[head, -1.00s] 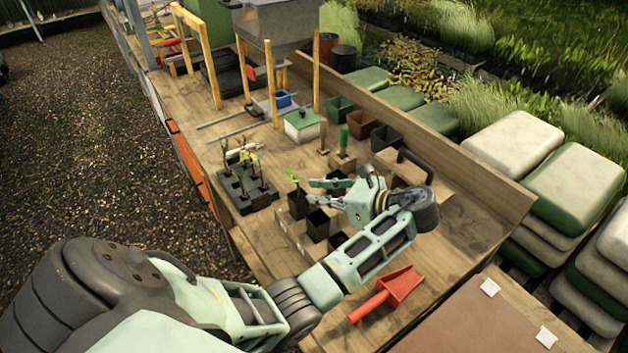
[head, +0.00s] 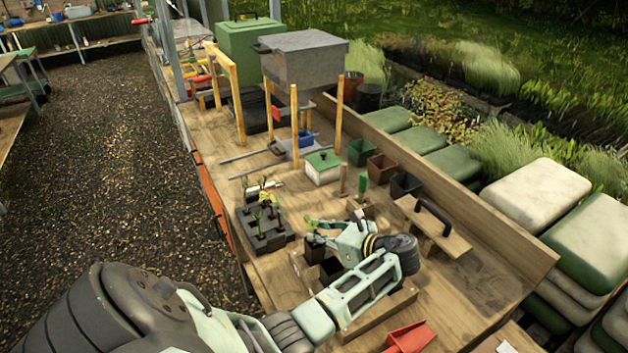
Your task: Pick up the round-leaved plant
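A small dark pot (head: 315,243) stands at the near left of a wooden rack, level with my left gripper. Its plant is largely hidden by the fingers now, so I cannot make out the leaf shape. My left gripper (head: 318,230) reaches in from the right side of this pot, its fingers at the pot's upper part. I cannot tell whether they touch or grip it. A dark tray (head: 270,242) with several thin seedlings (head: 264,197) stands just left of and behind the pot. My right gripper is not in view.
A red scoop (head: 408,338) lies at the front. Behind the gripper are a wooden float with a black handle (head: 433,215), small empty pots (head: 381,167) and a green-lidded white box (head: 322,168). Wooden posts stand farther back. A raised board edges the bench's right side.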

